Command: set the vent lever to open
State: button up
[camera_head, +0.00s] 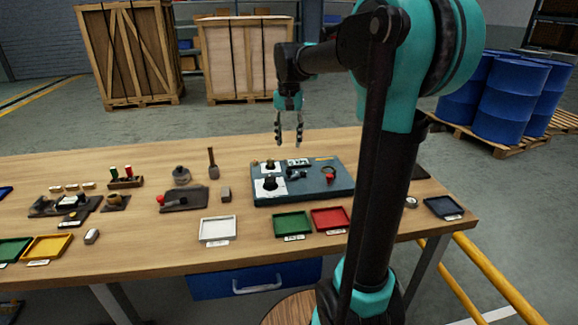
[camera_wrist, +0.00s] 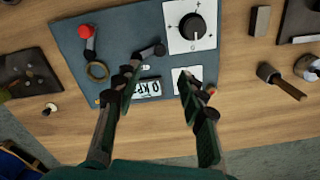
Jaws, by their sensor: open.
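A blue-grey panel (camera_head: 318,188) lies on the wooden table; it also fills the middle of the wrist view (camera_wrist: 70,45). It carries a short black lever (camera_wrist: 150,51), a round black knob (camera_wrist: 190,27) on a white plate, a red knob (camera_wrist: 86,32), a brass ring (camera_wrist: 97,71) and a display (camera_wrist: 147,88) reading about 0 kPa. A smaller white plate (camera_wrist: 180,87) is partly covered by a finger, with a small reddish tip beside it. I cannot read which control is the vent lever. My gripper (camera_head: 289,143) is open and empty, pointing down above the panel's far side.
White (camera_head: 218,229), green (camera_head: 292,224) and red (camera_head: 330,218) trays sit in front of the panel. A dark plate with a red-tipped lever (camera_head: 184,199) and an upright wooden-handled tool (camera_head: 213,163) stand to its left. The air around my fingers looks clear.

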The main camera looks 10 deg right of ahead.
aim_at(289, 170)
notch_tip(289, 170, down, 10)
jog(key=shift+f, duration=0.15)
jog(key=shift+c, duration=0.5)
grip_shut()
